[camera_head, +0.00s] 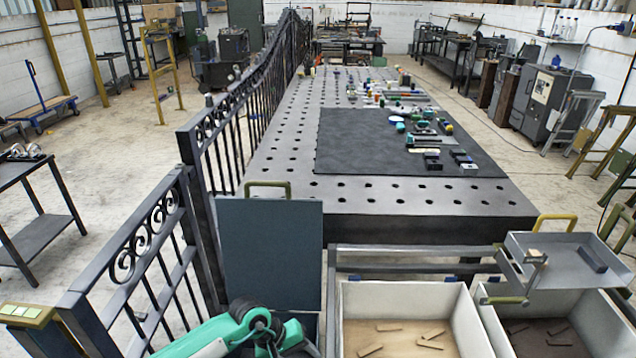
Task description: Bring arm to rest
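One of my arms, teal with dark joints, comes in at the bottom edge left of centre and reaches right. I take it to be my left arm. Its dark end (270,332) is low in front of a blue-grey upright panel (270,250) with an olive handle on top. The fingers are not clear, so I cannot tell whether this gripper is open or shut. My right arm and gripper are not in view. A wrought-iron gate (135,250) with scrolls stands left of the arm.
A perforated steel table (400,195) with a dark mat (350,150) and small parts lies ahead. White-walled bins (400,295) holding small wooden pieces stand at the lower right. A grey tray (560,260) with a dark block sits above the right bin.

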